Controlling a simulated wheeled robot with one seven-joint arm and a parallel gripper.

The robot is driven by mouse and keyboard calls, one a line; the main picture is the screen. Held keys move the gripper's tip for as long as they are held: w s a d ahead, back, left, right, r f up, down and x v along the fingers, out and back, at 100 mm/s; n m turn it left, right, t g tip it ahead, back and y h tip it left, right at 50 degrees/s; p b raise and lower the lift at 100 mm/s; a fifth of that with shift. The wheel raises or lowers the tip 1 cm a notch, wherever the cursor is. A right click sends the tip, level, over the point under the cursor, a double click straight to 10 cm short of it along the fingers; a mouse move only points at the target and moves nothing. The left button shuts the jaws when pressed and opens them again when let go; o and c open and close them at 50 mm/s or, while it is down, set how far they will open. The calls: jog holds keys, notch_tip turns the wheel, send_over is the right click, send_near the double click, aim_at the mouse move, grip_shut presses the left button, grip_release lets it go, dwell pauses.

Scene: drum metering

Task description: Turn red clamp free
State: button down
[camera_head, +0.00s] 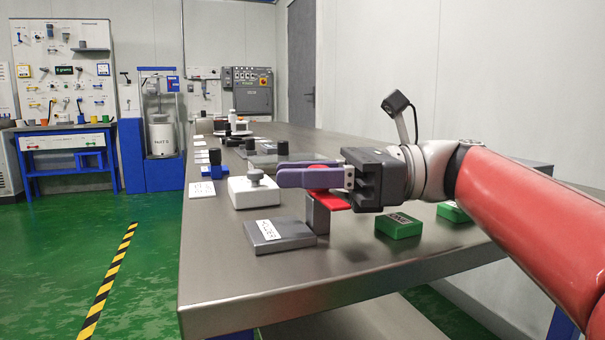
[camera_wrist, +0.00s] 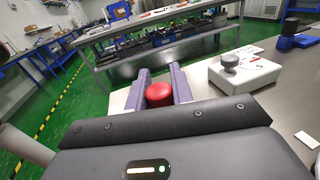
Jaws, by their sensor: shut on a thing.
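The red clamp (camera_head: 331,201) shows in the head view as a flat red piece at the upright post of a grey holder (camera_head: 290,238), which carries a white label. In the wrist view a round red knob of the clamp (camera_wrist: 159,94) sits between the two purple fingers. My gripper (camera_head: 310,177) reaches in from the right, level above the table, and is shut on the red clamp. The fingers hide most of the knob in the head view. I cannot tell how far the clamp is turned.
A white block with a grey knob (camera_head: 254,190) stands just left of the fingertips, and a blue block (camera_head: 214,171) is behind it. Green blocks (camera_head: 398,226) lie on the right. The table's front edge (camera_head: 330,297) is near the holder. Bare tabletop lies between holder and green blocks.

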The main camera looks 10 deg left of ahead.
dwell(0.5)
jog(key=c, duration=1.2)
grip_release()
jog(key=shift+a, duration=0.1)
jog(key=v, duration=0.7)
jog(key=shift+w+d+p, duration=0.2)
jog(key=shift+d+p, duration=0.1)
jog(key=shift+d, duration=0.1)
